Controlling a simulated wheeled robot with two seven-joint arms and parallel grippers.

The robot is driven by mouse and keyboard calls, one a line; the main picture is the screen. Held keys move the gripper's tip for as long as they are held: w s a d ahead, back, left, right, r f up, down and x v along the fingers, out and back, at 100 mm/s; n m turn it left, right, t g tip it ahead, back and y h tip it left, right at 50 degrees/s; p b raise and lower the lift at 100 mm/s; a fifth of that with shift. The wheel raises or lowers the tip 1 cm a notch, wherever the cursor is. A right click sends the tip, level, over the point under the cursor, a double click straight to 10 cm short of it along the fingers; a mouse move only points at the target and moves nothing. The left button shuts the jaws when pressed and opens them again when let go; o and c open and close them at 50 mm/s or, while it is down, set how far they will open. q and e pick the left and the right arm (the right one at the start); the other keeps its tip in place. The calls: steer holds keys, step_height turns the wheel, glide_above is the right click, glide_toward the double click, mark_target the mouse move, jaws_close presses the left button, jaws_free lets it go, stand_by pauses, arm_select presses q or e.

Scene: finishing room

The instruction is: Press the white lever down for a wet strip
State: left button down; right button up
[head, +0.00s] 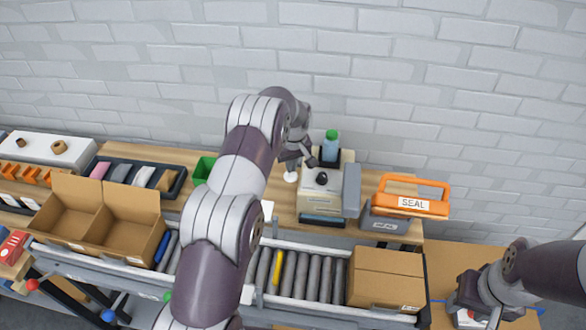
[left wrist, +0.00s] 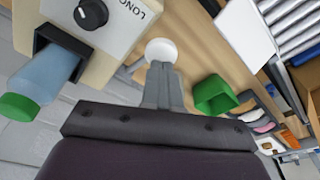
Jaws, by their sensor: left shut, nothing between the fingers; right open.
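The tape dispenser (head: 318,200) is a beige box with a black dial (head: 321,178) and a water bottle (head: 331,146) with a green cap at its back. The white lever's round knob (head: 290,177) stands at its left side; it also shows in the left wrist view (left wrist: 161,49). My left gripper (head: 309,162) is shut and empty, with its fingertips close by the knob. In the left wrist view the fingers (left wrist: 162,72) overlap the knob's lower edge; I cannot tell whether they touch it. My right gripper (head: 470,303) is open at the lower right, apart from the dispenser.
An orange SEAL handle tool (head: 412,197) rests on a grey base right of the dispenser. A green bin (head: 203,169) stands to the left. A closed carton (head: 386,278) and an open carton (head: 100,225) sit on the roller conveyor (head: 300,275) in front.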

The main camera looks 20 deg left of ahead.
arm_select(q)
steer(key=shift+r, duration=0.15)
step_height(320, 180, up, 5)
steer(key=p, duration=0.3)
stand_by(0.3)
